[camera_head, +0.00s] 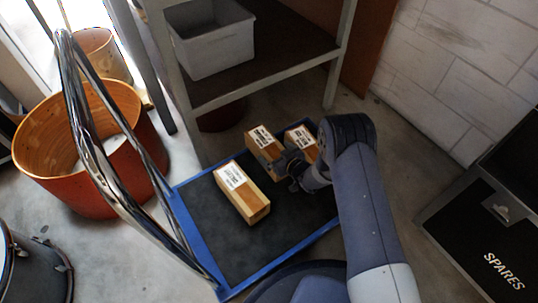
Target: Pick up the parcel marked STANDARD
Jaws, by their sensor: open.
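Three brown wooden-looking parcels with white labels lie on a dark mat with a blue border (265,271). The nearest parcel (243,195) lies at the middle left of the mat. A second parcel (264,146) is at the back, and a third parcel (302,141) is to its right. The label print is too small to read, so I cannot tell which is marked STANDARD. My gripper (290,170) is open beside the two back parcels, partly hidden by my arm. I cannot tell whether it touches either one.
A shelf (270,75) with a grey bin (212,40) stands behind the mat. A chrome curved tube (92,135) rises at left in front of an orange drum shell (75,200). A black SPARES case (495,215) stands at right. Bare floor lies between mat and case.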

